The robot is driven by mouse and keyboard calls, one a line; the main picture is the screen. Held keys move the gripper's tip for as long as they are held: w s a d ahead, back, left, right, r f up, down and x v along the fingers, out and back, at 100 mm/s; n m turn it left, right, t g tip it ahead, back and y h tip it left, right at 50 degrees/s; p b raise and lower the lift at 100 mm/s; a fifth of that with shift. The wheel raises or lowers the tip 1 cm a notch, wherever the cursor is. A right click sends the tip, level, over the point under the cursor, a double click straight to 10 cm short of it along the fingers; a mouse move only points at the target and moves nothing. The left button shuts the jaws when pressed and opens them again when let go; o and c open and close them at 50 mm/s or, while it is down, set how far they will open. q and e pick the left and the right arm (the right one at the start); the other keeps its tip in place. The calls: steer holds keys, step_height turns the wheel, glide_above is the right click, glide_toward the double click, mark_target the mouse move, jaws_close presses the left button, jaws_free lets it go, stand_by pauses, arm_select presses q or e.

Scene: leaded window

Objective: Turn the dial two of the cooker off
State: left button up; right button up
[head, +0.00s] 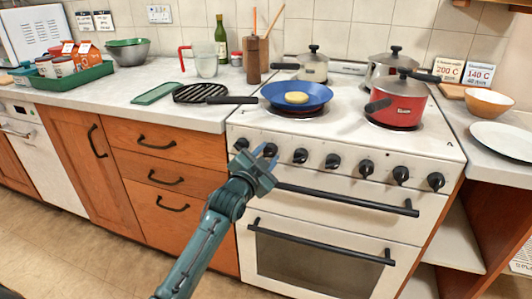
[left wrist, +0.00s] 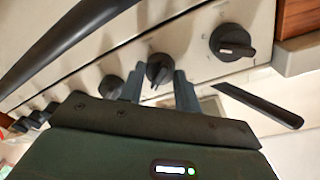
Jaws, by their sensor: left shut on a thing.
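The white cooker (head: 345,138) has a front row of several black dials. My left gripper (head: 262,155) is at the second dial from the left (head: 271,149), reaching it from the front. In the left wrist view this dial (left wrist: 159,68) sits between the two fingers, which are shut on it. A pale mark on its knob is partly visible, but its exact setting is hard to read. The leftmost dial (head: 241,143) is free beside the gripper; it also shows in the left wrist view (left wrist: 232,42). My right gripper is not in view.
A blue pan (head: 318,91) with a round yellow item is on the front left hob, its handle reaching left over the counter. A red pot (head: 401,103) is at front right. The oven handle (head: 345,200) runs just below the dials.

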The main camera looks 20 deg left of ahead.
arm_select(q)
steer(key=n+p, duration=0.1)
steer(key=n, duration=0.2)
steer(key=shift+r+p, duration=0.1)
steer(key=shift+p, duration=0.25)
steer(key=shift+n, duration=0.4)
steer(key=shift+n+p, duration=0.45)
steer(key=shift+n, duration=0.55)
steer(key=shift+n+t+p, duration=0.3)
steer(key=shift+n+p, duration=0.45)
steer(key=shift+n, duration=0.45)
steer(key=shift+f+n+y, duration=0.2)
steer(key=shift+n+y, duration=0.1)
steer(key=shift+n, duration=0.6)
steer(key=shift+n+p, duration=0.3)
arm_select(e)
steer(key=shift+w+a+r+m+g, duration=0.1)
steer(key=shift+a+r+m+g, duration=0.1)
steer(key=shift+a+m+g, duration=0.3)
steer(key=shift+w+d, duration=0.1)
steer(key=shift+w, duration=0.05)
